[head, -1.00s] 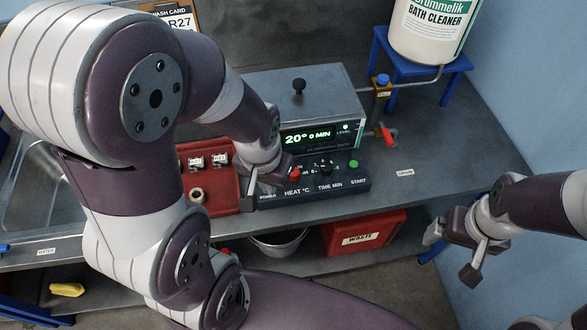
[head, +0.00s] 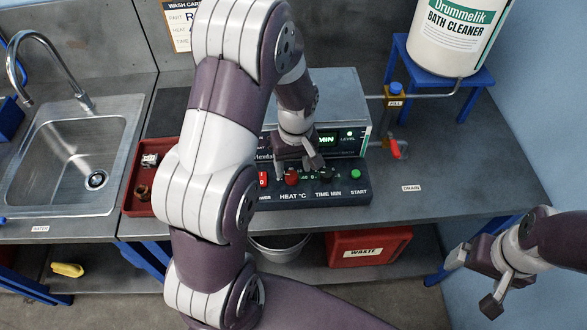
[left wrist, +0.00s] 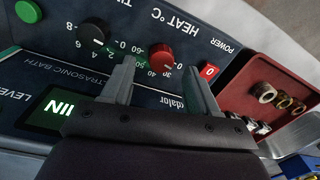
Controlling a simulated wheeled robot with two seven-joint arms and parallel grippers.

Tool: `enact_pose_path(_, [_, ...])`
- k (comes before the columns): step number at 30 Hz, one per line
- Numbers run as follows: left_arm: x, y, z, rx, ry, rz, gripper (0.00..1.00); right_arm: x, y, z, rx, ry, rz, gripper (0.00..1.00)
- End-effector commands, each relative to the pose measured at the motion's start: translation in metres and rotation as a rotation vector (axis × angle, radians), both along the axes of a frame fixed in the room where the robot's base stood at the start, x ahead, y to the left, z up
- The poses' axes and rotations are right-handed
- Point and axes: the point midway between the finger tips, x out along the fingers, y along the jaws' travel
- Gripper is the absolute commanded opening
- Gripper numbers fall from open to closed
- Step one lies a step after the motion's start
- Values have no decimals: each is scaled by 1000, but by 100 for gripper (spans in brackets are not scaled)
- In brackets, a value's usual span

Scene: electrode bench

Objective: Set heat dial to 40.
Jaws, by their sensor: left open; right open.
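The red heat dial (head: 291,178) sits on the sloped front panel (head: 325,197) of the ultrasonic bath, above the label HEAT °C. In the left wrist view the red heat dial (left wrist: 160,57) lies just beyond and between my open fingertips, with numbers such as 30, 40 and 50 around it. Its exact setting is unclear. My left gripper (head: 298,164) is over the panel just behind the dial; in the left wrist view my left gripper (left wrist: 160,75) holds nothing. The display (head: 328,139) is partly hidden by my arm. My right gripper (head: 478,280) is open and empty at the right.
The black time dial (left wrist: 92,33) and green start button (head: 355,175) are beside the heat dial. The red power switch (head: 263,179) is on its other side. A red tray (head: 138,190) with small parts stands left. A red-handled drain valve (head: 397,148) stands right.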

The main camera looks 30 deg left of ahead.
Motion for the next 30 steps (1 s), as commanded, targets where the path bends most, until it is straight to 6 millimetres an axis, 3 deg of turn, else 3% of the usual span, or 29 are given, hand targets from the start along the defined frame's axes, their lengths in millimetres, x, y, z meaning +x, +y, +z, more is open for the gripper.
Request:
enact_pose_path(6, [-1, 1, -28, 0, 0, 0, 59, 0, 0, 3, 0, 0, 0, 91])
enact_pose_path(14, [-1, 1, -32, 0, -1, -1, 59, 0, 0, 3, 0, 0, 0, 91])
enact_pose_path(15, [-1, 1, -32, 0, -1, -1, 56, 0, 0, 3, 0, 0, 0, 91])
enact_pose_path(20, [-1, 1, -31, -1, -2, -1, 4, 0, 0, 3, 0, 0, 0, 91])
enact_pose_path(30, [-1, 1, -31, 0, -1, -24, 4, 0, 0, 5, 0, 0, 0, 91])
